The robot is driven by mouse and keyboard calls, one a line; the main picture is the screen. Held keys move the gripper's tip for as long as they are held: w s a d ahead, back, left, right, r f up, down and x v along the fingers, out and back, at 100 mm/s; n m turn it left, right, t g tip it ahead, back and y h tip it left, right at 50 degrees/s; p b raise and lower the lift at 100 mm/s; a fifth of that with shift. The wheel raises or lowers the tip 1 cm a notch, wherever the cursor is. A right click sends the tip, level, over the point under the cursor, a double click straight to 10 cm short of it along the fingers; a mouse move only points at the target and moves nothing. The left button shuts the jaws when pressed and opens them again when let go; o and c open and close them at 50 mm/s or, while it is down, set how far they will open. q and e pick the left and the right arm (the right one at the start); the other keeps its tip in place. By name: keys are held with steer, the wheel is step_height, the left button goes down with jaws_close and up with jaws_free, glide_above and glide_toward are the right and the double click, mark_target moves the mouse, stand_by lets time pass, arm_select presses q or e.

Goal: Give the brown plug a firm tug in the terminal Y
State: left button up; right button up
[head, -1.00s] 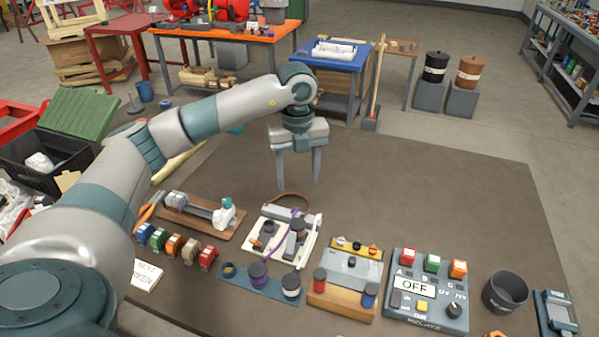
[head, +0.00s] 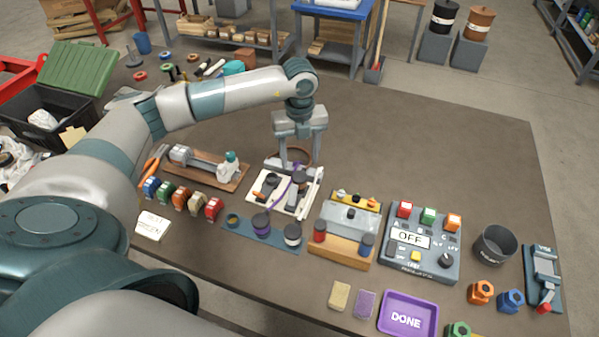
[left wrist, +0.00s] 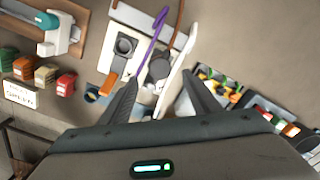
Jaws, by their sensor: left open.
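A white board (head: 262,195) on the table carries dark round and block parts, a purple cable (head: 287,190) and a brown cable. The brown cable (left wrist: 178,18) runs up from the board in the left wrist view, where the purple cable (left wrist: 153,42) hangs beside it. I cannot make out the brown plug or a letter Y. My left gripper (head: 298,165) is open, pointing down over the board's back edge, with nothing visibly held. In the left wrist view its fingers (left wrist: 160,85) straddle a round grey part (left wrist: 160,65). My right gripper is not in view.
A grey box with a yellow strip (head: 347,218) and the control panel reading OFF (head: 420,262) stand right of the board. A wooden base with a clamp-like device (head: 205,172) is on its left. A blue strip (head: 275,237) lies in front.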

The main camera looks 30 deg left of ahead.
mark_target(300, 175)
arm_select(q)
step_height(300, 175, down, 7)
steer(key=shift+f+p, duration=0.15)
steer(key=shift+p, duration=0.95)
steer(key=shift+f, duration=0.55)
steer(key=shift+c, duration=0.3)
steer(key=c, duration=1)
steer(key=o, duration=0.4)
steer(key=shift+c, duration=0.2)
steer(key=c, duration=0.5)
steer(key=shift+o, duration=0.2)
